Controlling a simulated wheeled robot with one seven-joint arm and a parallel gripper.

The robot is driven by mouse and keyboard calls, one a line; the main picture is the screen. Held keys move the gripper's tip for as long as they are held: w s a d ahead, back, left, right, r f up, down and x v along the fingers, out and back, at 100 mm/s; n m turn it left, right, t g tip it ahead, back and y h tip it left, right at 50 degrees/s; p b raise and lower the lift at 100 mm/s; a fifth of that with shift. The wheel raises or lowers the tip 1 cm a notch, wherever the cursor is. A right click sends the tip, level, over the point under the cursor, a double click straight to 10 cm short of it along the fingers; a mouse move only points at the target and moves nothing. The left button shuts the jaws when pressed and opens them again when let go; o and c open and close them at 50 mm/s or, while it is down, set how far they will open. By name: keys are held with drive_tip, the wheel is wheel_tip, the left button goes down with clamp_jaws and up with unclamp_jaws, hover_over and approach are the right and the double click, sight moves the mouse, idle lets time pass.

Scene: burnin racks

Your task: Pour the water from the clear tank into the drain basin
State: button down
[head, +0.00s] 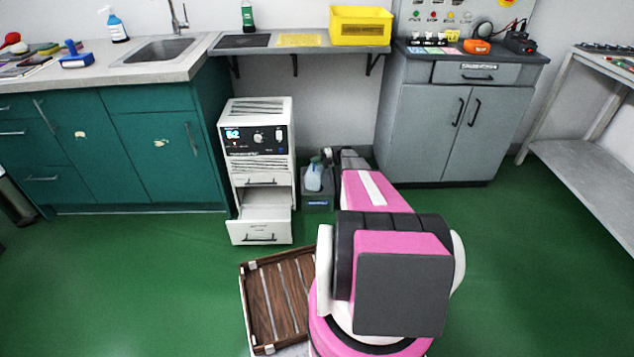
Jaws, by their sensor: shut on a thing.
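A small pale-blue, see-through container (314,174), which looks like the clear tank, shows at the end of my arm. It appears tilted. A dark grey bin (318,203) with a blue label, likely the drain basin, stands on the floor right of the white cabinet unit. The tank overlaps the bin's opening in the picture; I cannot tell whether it is above or inside it. My gripper (328,156) is shut on the tank at its upper right. The fingers are small and partly hidden by my wrist. The water level and any stream are too small to tell.
The white unit (256,140) with a lit display has its lower drawer (260,226) pulled open toward me. A slatted wooden crate (272,300) lies on the floor left of my arm. Teal cabinets (150,150) and a grey cabinet (460,130) flank the space. Green floor is clear at right.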

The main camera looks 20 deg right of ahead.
drive_tip(key=shift+w+d+r+m+y, duration=0.1)
drive_tip(key=shift+w+d+m+y, duration=0.15)
drive_tip(key=shift+w, duration=0.25)
drive_tip(key=shift+w+d+r+m+y, duration=0.15)
drive_tip(key=shift+w+d+m, duration=0.1)
drive_tip(key=shift+w+m, duration=0.15)
drive_tip(key=shift+w+d, duration=0.1)
drive_tip(key=shift+w, duration=0.15)
drive_tip(key=shift+w+d+m, duration=0.25)
drive_tip(key=shift+w, duration=0.1)
drive_tip(key=shift+s, duration=0.1)
idle(0.6)
